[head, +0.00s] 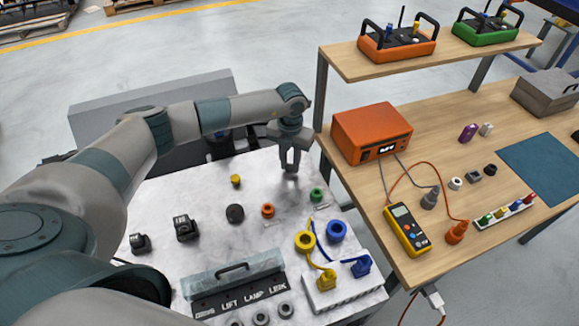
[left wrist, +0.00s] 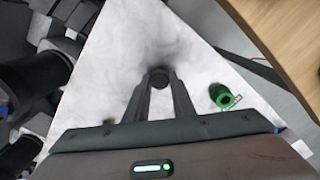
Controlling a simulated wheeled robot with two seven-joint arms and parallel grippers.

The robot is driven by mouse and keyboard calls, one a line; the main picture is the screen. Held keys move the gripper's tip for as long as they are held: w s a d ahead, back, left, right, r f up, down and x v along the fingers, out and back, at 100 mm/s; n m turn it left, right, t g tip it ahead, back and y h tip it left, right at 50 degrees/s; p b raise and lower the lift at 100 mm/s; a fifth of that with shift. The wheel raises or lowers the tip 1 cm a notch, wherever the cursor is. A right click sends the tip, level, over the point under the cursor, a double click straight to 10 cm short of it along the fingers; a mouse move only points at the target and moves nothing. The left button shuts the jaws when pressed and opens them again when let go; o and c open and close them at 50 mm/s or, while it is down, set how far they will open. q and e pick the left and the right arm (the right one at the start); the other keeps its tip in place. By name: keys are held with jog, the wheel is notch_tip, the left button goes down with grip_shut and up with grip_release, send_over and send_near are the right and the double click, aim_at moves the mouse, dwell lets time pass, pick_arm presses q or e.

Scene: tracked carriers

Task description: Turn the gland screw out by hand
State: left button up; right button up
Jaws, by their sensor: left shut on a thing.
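My left gripper (head: 290,168) points down over the far right part of the white panel top (head: 205,200). In the left wrist view my left gripper (left wrist: 158,90) has its two fingers closed in on a small dark round thing (left wrist: 158,77) between the tips. I take this to be the gland screw; its lower part and its seat are hidden. In the head view the fingers cover it. A green ring-shaped fitting (head: 316,195) stands close by to the right, apart from the fingers; it also shows in the left wrist view (left wrist: 222,96). My right gripper is not in view.
A yellow knob (head: 235,180), a black round cap (head: 235,213) and an orange fitting (head: 268,210) stand left of the gripper. Yellow (head: 305,240) and blue (head: 336,231) rings lie nearer. The wooden bench (head: 465,130) with an orange box (head: 371,132) bounds the right side.

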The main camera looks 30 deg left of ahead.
pick_arm(q)
jog(key=n+p, duration=0.2)
jog(key=n, duration=0.2)
jog(key=shift+r, duration=0.1)
jog(key=n+p, duration=0.2)
jog(key=n, duration=0.2)
jog(key=shift+n, duration=0.3)
jog(key=o, duration=1)
jog(key=shift+c, duration=0.2)
jog(key=shift+b, duration=0.3)
notch_tip(320, 180, up, 17)
jog(key=b, duration=0.5)
